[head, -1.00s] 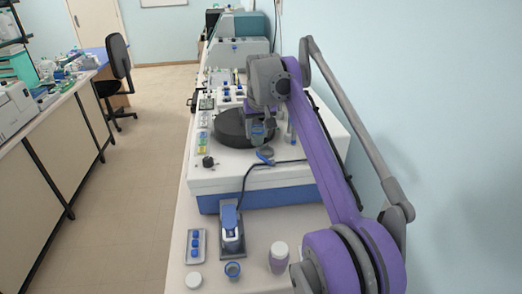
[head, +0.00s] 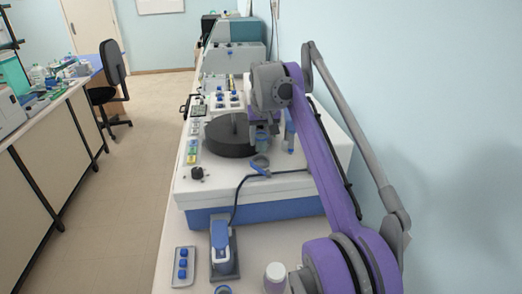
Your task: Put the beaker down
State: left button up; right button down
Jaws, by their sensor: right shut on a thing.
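My right gripper (head: 264,131), on the purple and grey arm, is shut on a small bluish see-through beaker (head: 263,144). The beaker looks upright, at the right edge of the round black disc (head: 229,149) on the white machine. I cannot tell whether its base touches the surface. The fingers partly hide its upper part. My left gripper is not in view.
The white machine (head: 315,185) with its blue base stands on the bench. A white-capped jar (head: 275,275) is at the front.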

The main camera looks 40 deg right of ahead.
aim_at(261, 149)
notch_tip(261, 149, down, 3)
jog(key=shift+w+r, duration=0.1)
jog(key=shift+r, duration=0.05)
jog(key=shift+f, duration=0.2)
jog(key=shift+f, duration=0.15)
jog(key=shift+f+b, duration=0.2)
jog(key=shift+b, duration=0.15)
jog(key=shift+f, duration=0.25)
jog(key=shift+c, duration=1.9)
grip_release()
